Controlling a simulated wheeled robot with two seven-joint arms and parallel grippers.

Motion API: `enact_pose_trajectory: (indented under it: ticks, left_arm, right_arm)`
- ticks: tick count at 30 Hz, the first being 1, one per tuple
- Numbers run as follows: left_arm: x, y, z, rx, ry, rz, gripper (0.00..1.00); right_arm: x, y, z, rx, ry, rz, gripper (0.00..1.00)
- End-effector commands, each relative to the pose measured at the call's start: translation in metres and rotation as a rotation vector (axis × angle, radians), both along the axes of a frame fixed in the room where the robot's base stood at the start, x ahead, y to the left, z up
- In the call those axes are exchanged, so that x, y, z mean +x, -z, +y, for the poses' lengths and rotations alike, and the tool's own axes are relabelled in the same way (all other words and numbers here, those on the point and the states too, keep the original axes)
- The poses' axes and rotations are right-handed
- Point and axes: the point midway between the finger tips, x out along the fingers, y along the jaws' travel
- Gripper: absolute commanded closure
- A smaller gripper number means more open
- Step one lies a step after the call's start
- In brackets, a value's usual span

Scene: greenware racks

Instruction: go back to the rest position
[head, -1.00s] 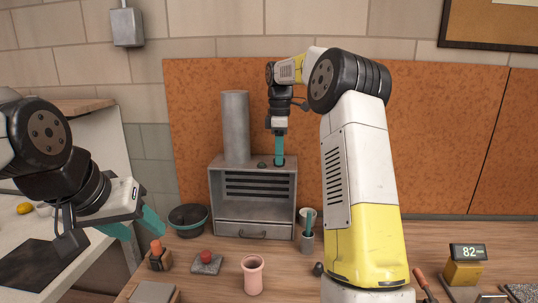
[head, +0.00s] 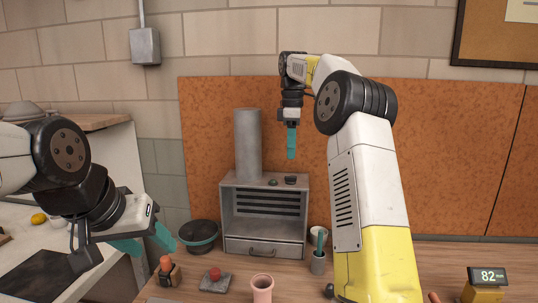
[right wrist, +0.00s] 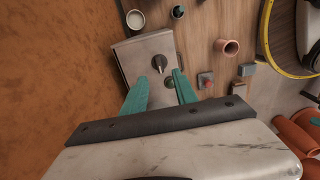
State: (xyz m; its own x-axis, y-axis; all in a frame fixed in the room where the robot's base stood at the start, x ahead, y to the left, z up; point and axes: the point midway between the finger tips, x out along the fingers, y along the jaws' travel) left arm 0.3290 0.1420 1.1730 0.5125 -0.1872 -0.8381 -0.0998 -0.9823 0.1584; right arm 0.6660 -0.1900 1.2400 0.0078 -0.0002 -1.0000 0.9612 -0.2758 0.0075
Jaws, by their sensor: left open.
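My right gripper (head: 291,142) hangs above the grey kiln-like cabinet (head: 226,208), clear of its top. In the right wrist view its two teal fingers (right wrist: 162,80) are spread apart with nothing held between them. On the cabinet top, a dark knob-like piece (head: 290,180) stands below the fingers, beside a small greenish piece (head: 272,182). My left gripper (head: 145,243) is open and empty at the left, near the bench's left side.
A dark bowl (head: 199,236) stands left of the cabinet. A red button (head: 215,274), a pink cup (head: 262,287) and an orange-topped block (head: 166,265) are in front. An 82 display (head: 487,276) is at far right.

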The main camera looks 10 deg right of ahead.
Motion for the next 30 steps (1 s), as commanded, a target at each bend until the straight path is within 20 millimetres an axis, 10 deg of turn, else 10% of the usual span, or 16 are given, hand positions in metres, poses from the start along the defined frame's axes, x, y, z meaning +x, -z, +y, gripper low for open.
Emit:
enact_pose_trajectory:
  ticks: [14,24,30]
  left_arm:
    - [0.0,0.0,0.0,0.0,0.0,0.0,0.5]
    - [0.0,0.0,0.0,0.0,0.0,0.0,0.5]
    - [0.0,0.0,0.0,0.0,0.0,0.0,0.5]
  right_arm:
    - [-0.144,-0.041,0.026,0.113,0.489,-0.231,0.65]
    - [-0.278,0.014,0.039,0.352,0.953,-0.335,0.65]
    - [-0.324,0.054,0.045,0.475,1.14,-0.345,0.65]
